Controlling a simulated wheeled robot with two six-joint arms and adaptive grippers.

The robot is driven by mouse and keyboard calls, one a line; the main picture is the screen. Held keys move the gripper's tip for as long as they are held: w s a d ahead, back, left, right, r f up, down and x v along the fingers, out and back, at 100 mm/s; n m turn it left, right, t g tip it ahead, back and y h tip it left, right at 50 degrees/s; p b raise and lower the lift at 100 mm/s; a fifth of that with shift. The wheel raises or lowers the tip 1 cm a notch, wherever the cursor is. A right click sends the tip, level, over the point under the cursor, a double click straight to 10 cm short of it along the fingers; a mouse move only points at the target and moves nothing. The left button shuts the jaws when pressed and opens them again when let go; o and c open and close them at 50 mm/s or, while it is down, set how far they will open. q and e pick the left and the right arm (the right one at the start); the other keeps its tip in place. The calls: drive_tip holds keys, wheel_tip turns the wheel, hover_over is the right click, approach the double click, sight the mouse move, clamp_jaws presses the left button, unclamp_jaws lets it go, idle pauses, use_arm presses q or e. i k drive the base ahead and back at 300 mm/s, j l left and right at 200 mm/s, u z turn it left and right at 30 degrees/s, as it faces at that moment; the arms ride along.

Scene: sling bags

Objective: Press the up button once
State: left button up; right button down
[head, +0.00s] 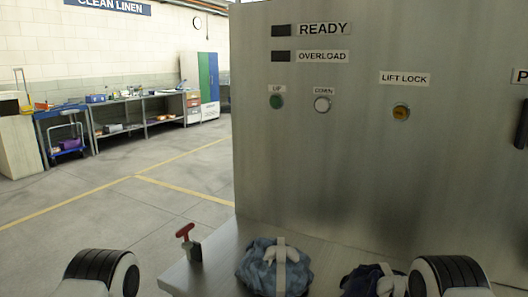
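The green up button (277,102) sits on the upright metal panel (350,170), under a small label reading UP. To its right is a white button (322,104) under a label that appears to read DOWN. Neither of my grippers shows in the head view. Only rounded black and white parts of my arms show at the bottom left and bottom right, well below the buttons. Nothing covers the up button.
Below, a metal shelf (215,262) carries a red T-handle (185,232), a blue bag (257,268) and a dark bag (362,280). Open floor lies left.

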sight(275, 101)
drive_tip(key=i+j+z, duration=0.15)
drive_tip(key=j, duration=0.2)
drive_tip(key=i+j+z, duration=0.2)
drive_tip(key=j, duration=0.15)
drive_tip(key=i+j+z, duration=0.15)
drive_tip(key=j, duration=0.25)
drive_tip(key=j+z, duration=0.2)
drive_tip(key=j, duration=0.2)
drive_tip(key=i+j+z, duration=0.15)
drive_tip(key=j, duration=0.25)
